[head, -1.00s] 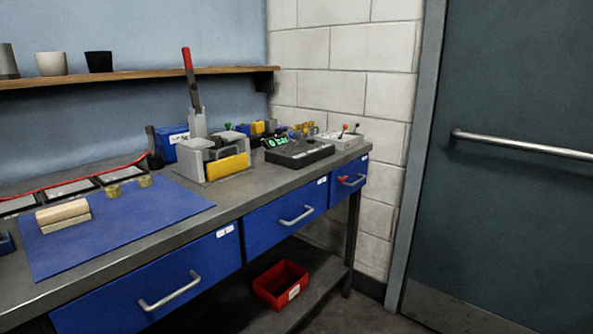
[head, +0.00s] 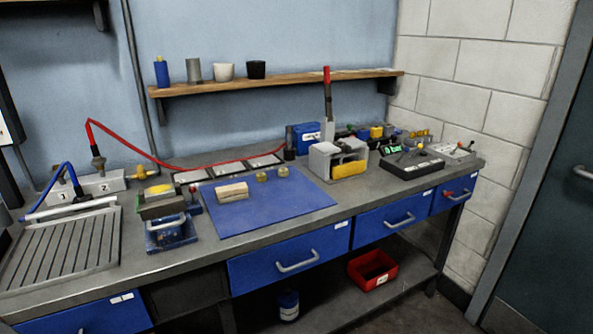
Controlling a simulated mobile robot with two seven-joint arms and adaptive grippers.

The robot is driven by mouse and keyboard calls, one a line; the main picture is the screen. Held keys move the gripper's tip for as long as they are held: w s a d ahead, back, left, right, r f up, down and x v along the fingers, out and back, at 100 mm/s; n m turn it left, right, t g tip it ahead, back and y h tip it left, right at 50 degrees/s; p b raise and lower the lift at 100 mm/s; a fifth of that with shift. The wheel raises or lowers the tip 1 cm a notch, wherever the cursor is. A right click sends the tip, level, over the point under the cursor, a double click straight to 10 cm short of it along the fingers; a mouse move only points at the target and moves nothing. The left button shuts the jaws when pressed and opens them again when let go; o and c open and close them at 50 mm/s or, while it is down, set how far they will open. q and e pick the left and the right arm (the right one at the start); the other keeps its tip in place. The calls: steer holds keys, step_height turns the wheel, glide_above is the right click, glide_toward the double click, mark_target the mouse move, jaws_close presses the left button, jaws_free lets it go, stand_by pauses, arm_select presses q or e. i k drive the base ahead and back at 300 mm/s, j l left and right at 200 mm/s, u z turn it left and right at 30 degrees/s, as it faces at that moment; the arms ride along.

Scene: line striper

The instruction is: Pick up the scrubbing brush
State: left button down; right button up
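A wooden block-shaped brush (head: 232,192), which looks like the scrubbing brush, lies on the left part of the blue mat (head: 275,212) on the workbench. It has a tan top over a paler lower layer, and nothing covers it. Neither of my grippers is in view.
Two small brass-coloured pieces (head: 272,174) lie on the mat's far side. A blue vise (head: 170,232) stands left of the mat, beside a ribbed drain tray (head: 65,250). A grey lever press (head: 338,158) stands to the right. A red hose (head: 190,166) runs behind. A red bin (head: 372,270) sits below.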

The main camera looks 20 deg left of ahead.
mark_target(229, 193)
steer(key=u, duration=1.05)
